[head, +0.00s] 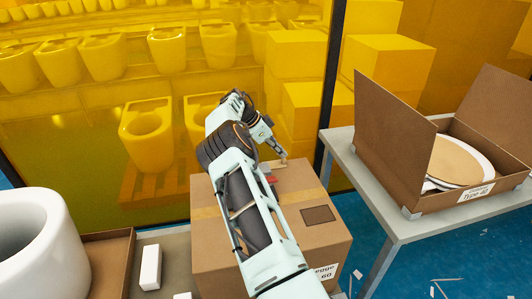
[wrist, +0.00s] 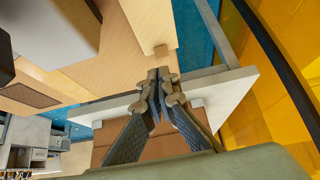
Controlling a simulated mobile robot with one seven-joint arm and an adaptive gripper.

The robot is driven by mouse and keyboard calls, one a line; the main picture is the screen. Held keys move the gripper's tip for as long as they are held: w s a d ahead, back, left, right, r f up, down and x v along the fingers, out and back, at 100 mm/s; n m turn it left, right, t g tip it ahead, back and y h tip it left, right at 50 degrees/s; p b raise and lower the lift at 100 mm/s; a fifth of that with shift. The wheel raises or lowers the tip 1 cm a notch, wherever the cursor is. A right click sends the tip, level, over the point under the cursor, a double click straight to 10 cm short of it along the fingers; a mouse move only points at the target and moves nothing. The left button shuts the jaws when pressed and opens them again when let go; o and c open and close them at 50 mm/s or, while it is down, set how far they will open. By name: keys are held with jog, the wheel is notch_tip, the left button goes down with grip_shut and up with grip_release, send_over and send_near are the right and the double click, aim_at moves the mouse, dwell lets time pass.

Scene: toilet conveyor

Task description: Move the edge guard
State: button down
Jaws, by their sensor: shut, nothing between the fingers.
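My gripper (head: 283,157) is over the far edge of the closed cardboard box (head: 220,256). In the wrist view its fingers (wrist: 156,88) are together with nothing between them. A white oblong block (head: 150,267), possibly the edge guard, stands on the surface left of the box. A second white piece (head: 183,296) is cut off by the bottom edge. Small grey pieces, one at the near corner (head: 411,213), sit on the open carton (head: 390,130) at the right. I cannot tell which piece is the edge guard. My arm hides part of the closed box's top.
A grey table (head: 400,228) holds the open carton with a round lid (head: 458,160) inside. A yellow transparent screen (head: 60,140) with a dark post (head: 332,80) stands behind.

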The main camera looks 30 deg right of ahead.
aim_at(276, 166)
jog(key=shift+d+f+b, duration=0.25)
jog(key=shift+f+b, duration=0.05)
jog(key=shift+f, duration=0.45)
jog(key=shift+s+f, duration=0.1)
jog(key=shift+a+f+b, duration=0.1)
jog(key=shift+a+b, duration=0.15)
jog(key=shift+b, duration=0.05)
jog(key=a, duration=0.1)
jog(key=w+a+b, duration=0.1)
jog(key=a, duration=0.3)
jog(key=shift+w+a, duration=0.1)
jog(key=shift+w, duration=0.15)
jog(key=shift+d, duration=0.2)
